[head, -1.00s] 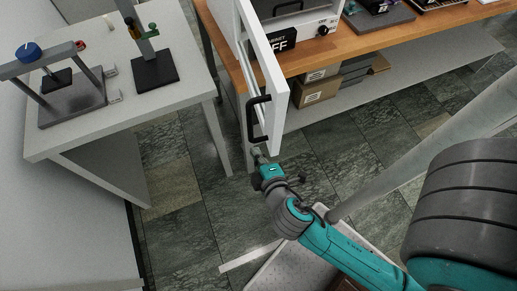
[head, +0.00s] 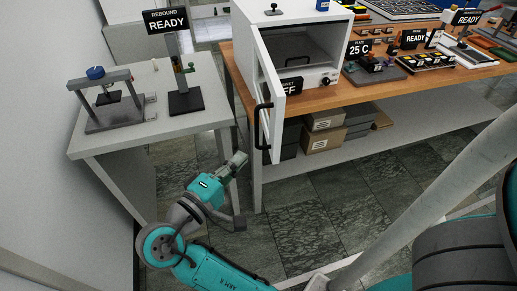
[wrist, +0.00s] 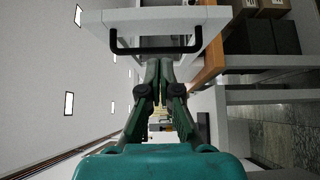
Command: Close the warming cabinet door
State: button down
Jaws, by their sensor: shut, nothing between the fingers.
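The white warming cabinet (head: 297,18) stands on the wooden bench with its front open and its interior showing. Its white door (head: 275,95) is swung out towards me, with a black bar handle (head: 261,122) on its left face. My gripper (head: 240,158) is left of the door and a little below the handle, apart from it. In the wrist view my gripper's fingers (wrist: 160,88) are together and empty. The door (wrist: 150,17) and its handle (wrist: 155,50) show beyond them there, near the top.
The wooden bench (head: 375,80) carries signs, a plate and tools, with boxes (head: 322,135) on its lower shelf. A white table (head: 160,122) with a small press (head: 105,108) and a stand (head: 185,98) is at left. A gap of tiled floor lies between the table and the bench.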

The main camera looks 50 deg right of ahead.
aim_at(272, 128)
jog(key=shift+w+d+r, duration=0.1)
jog(key=shift+d, duration=2.25)
jog(key=shift+w+d+r, duration=0.1)
jog(key=shift+d, duration=2.25)
